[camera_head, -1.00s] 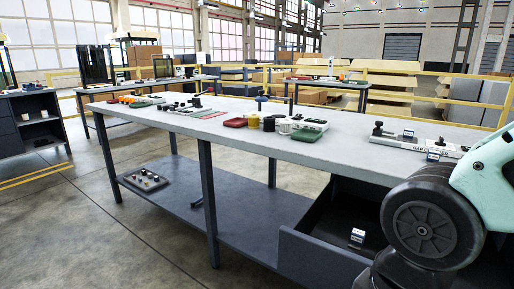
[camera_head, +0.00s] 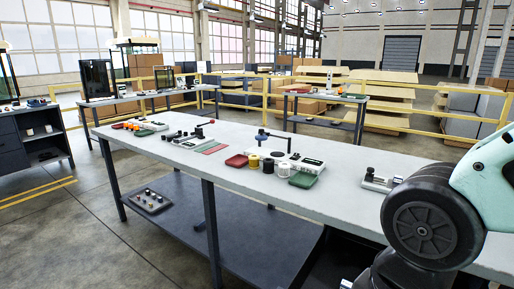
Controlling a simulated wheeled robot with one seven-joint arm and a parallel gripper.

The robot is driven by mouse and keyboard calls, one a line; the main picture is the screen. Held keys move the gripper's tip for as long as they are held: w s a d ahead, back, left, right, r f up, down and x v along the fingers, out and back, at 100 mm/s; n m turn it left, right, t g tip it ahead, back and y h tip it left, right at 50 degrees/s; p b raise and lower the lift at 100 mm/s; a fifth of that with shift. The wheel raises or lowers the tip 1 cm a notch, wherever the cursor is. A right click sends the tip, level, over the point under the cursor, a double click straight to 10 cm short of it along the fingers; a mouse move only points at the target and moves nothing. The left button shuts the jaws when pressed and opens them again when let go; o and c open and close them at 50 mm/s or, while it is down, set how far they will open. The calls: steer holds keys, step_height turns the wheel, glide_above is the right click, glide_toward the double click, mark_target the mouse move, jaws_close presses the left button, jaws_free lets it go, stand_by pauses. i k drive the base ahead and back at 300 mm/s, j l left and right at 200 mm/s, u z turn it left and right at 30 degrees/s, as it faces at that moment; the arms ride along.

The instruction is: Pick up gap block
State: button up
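I cannot pick out a gap block for certain. A light grey fixture (camera_head: 375,184) with a dark knob lies on the long workbench (camera_head: 340,162) at the right, partly hidden behind my arm. A small pale piece (camera_head: 397,179) shows at its right end, too small to tell what it is. Another small pale thing (camera_head: 346,284) shows at the bottom edge, below the benchtop. My gripper is out of view; only upper parts of my arm show at the right.
On the bench stand a red case (camera_head: 236,161), a yellow spool (camera_head: 253,161), a white spool (camera_head: 284,169), a green case (camera_head: 304,179) and a blue-handled tool (camera_head: 262,136). A lower shelf (camera_head: 215,225) holds a dark tray (camera_head: 151,201). Floor at left is clear.

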mark_target(397, 180)
steer(key=z, duration=1.1)
steer(key=i+j+z, duration=0.1)
steer(key=j+z, duration=0.65)
steer(key=j, duration=0.15)
steer(key=j+z, duration=0.4)
steer(key=j, duration=0.6)
steer(key=k+j+z, duration=0.15)
steer(key=j, duration=1)
steer(key=k+j+z, duration=0.1)
steer(key=j, duration=0.45)
steer(key=k+j, duration=0.1)
steer(key=j, duration=0.5)
steer(key=j+z, duration=0.15)
steer(key=j, duration=0.4)
steer(key=k, duration=0.1)
